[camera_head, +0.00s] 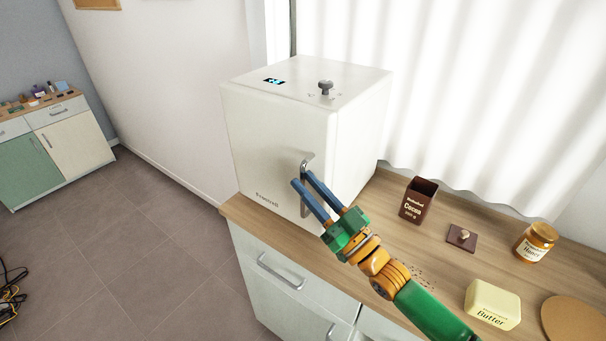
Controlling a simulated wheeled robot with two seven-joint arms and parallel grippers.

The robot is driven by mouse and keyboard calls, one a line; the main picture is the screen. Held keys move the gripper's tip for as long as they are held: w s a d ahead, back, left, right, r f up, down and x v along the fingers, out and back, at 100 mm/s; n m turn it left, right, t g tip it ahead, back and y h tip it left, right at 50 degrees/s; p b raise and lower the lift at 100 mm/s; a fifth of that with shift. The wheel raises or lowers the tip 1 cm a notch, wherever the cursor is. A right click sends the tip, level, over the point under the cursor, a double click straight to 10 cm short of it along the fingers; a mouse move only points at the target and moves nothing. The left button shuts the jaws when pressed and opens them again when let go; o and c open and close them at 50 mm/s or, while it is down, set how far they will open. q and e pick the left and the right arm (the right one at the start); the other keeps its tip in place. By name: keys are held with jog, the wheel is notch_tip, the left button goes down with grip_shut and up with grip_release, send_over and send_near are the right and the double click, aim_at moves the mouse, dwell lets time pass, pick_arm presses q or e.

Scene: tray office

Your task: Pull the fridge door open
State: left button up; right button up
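The small white fridge (277,144) stands on the wooden counter, and its door looks shut. A vertical metal handle (306,161) sits near the right edge of its front face. My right gripper (301,177) reaches up from the lower right, with its two blue fingers parallel and a gap between them. The fingertips are at the handle and overlap its middle in the picture. The fingers hide part of the handle, so I cannot tell whether they touch it. My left gripper is out of view.
On the counter (385,215) right of the fridge are a brown cocoa box (418,201), its dark lid (461,238), a honey jar (535,243), butter (492,304) and a round board (577,319). Drawers with handles (280,272) are below. Open floor (150,240) lies left.

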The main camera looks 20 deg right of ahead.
jog(key=w, duration=0.2)
jog(key=shift+w+a+f, duration=0.1)
jog(key=shift+w+a, duration=0.2)
jog(key=shift+w, duration=0.05)
jog(key=shift+s, duration=0.35)
grip_shut()
dwell(0.8)
